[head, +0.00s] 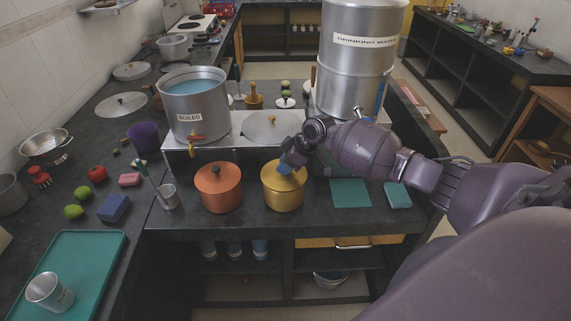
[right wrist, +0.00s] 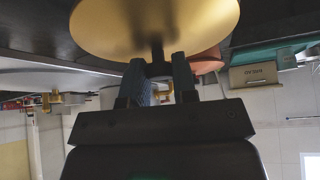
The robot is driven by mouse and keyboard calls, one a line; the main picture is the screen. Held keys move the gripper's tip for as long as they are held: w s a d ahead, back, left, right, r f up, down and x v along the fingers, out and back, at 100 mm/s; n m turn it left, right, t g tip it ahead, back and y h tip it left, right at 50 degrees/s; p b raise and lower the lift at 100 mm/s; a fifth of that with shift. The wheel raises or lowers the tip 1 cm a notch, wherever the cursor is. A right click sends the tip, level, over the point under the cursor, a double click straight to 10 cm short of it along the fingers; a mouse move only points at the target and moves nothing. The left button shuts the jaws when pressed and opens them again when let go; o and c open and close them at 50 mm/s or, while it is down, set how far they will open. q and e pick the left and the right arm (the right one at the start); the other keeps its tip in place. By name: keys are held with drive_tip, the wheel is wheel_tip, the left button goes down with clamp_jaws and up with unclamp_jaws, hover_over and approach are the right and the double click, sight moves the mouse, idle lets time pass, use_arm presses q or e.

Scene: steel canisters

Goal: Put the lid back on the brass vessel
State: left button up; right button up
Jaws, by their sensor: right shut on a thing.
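The brass vessel (head: 283,195) stands upright on the front counter, right of a copper pot. My right gripper (head: 287,168) is directly over its top. In the right wrist view, my right gripper (right wrist: 158,68) is shut on the dark knob of the brass lid (right wrist: 155,22), a round golden disc. In the head view the gripper hides part of the lid and rim, so I cannot tell whether the lid rests on the rim or hovers just above it. My left gripper is not in view.
The copper pot (head: 218,188) stands close on the left. A steel shelf (head: 238,147) behind carries the boiled-water pot (head: 195,105) and the drinking-water drum (head: 357,65). A teal cloth (head: 350,192) lies to the right. The counter in front of the vessel is clear.

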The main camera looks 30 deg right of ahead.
idle(0.5)
drive_tip(key=shift+f, duration=0.1)
idle(0.7)
idle(0.5)
drive_tip(key=shift+f+p, duration=0.1)
drive_tip(key=shift+p, duration=0.3)
drive_tip(key=o, duration=1.5)
drive_tip(key=shift+r, duration=0.2)
